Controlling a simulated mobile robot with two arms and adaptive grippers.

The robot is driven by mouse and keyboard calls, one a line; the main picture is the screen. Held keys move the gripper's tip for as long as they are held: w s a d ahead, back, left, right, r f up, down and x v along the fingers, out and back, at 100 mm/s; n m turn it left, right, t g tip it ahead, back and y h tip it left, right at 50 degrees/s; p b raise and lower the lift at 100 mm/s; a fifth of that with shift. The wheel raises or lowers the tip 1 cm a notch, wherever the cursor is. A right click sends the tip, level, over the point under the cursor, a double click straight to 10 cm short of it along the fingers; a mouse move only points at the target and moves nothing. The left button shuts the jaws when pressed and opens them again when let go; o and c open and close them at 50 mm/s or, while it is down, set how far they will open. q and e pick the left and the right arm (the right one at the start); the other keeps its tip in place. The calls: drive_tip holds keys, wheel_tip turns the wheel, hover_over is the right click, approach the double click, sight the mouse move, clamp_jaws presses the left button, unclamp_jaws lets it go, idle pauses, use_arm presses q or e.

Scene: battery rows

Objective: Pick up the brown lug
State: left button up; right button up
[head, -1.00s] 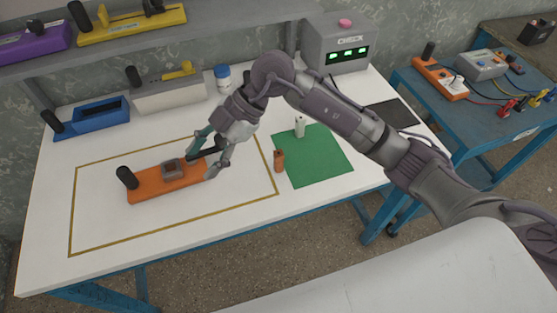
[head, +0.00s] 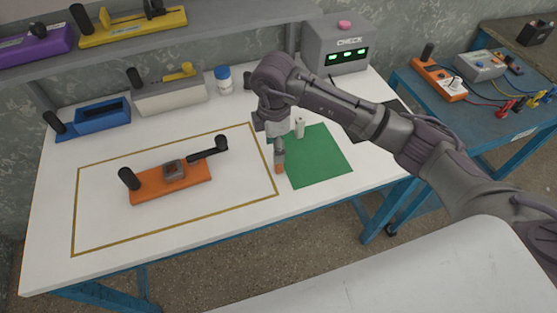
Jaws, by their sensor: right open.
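The brown lug (head: 280,169) stands upright at the left edge of the green mat (head: 322,165). My right gripper (head: 279,153) points down right over it, with its fingers at the lug's upper part. The gripper is open; its fingers and wrist hide the top of the lug, and I cannot tell if they touch it. My left gripper is not in view.
A white lug (head: 300,127) stands on the mat close to the right gripper. An orange tool with black handles (head: 190,188) lies inside the yellow outline at left. Blue and beige tools, a white bottle (head: 223,80) and the grey check box (head: 335,50) stand behind.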

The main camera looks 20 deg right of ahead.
drive_tip(key=f, duration=0.2)
drive_tip(key=d+f+p, duration=0.1)
drive_tip(key=f, duration=0.1)
drive_tip(key=shift+w+f, duration=0.1)
drive_tip(key=shift+w, duration=0.05)
drive_tip(key=shift+f, duration=0.55)
drive_tip(key=shift+w, duration=0.1)
clamp_jaws()
